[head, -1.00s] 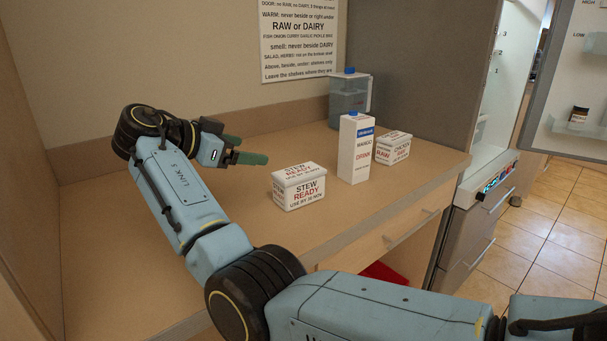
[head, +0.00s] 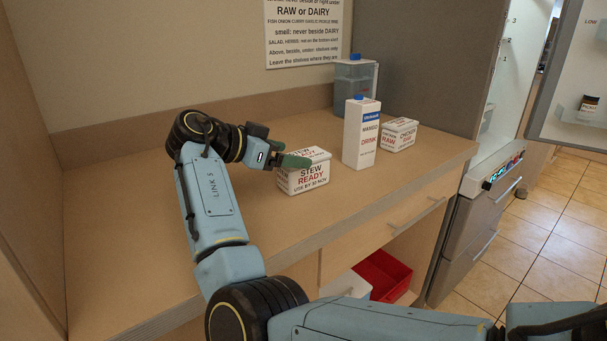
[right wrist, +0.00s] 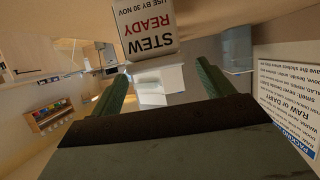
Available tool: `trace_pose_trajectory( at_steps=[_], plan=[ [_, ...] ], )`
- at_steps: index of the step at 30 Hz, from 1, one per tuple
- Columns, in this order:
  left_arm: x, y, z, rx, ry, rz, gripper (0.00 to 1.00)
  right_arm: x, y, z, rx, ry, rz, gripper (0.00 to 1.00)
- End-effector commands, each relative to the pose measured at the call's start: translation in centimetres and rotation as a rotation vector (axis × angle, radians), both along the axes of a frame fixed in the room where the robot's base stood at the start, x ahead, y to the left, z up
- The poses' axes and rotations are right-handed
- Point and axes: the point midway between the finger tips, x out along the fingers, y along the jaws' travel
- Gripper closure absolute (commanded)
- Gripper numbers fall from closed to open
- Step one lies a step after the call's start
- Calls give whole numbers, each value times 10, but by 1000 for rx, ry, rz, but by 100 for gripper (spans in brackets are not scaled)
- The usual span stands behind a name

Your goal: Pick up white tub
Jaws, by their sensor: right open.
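A white tub lettered "STEW READY" (head: 312,180) stands upright on the counter, left of a carton. Its lid is partly hidden by my right gripper (head: 296,152), which is open with its green fingers at the tub's upper left. In the right wrist view the same tub (right wrist: 146,28) appears upside down at the top, beyond the open right gripper (right wrist: 164,70). Nothing is between the fingers as far as I can see, and I cannot tell if a finger touches the tub. A second white tub, "CHICKEN RAW" (head: 399,135), stands farther right. My left gripper is out of view.
A white and blue mango drink carton (head: 361,135) stands close right of the stew tub. A blue-grey jug (head: 354,85) is behind it by the wall. Below the counter are a red bin (head: 385,272) and a white bin (head: 345,284). The counter's left is clear.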

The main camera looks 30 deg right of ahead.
Motion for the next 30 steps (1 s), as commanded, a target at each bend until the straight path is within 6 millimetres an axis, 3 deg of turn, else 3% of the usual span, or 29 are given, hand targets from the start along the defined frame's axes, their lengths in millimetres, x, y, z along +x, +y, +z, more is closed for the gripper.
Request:
trace_pose_trajectory(
  at_steps=[6, 13, 27, 30],
  plan=[
    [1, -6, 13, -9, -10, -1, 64, 0, -22, -9, 0, 0, 0, 20],
    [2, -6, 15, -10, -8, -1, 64, 0, -23, -8, 0, 0, 1, 20],
    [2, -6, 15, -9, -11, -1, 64, 0, -23, -7, -2, -2, 0, 78],
    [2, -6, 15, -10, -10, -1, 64, 0, -23, -7, -2, -4, 1, 78]
  ],
)
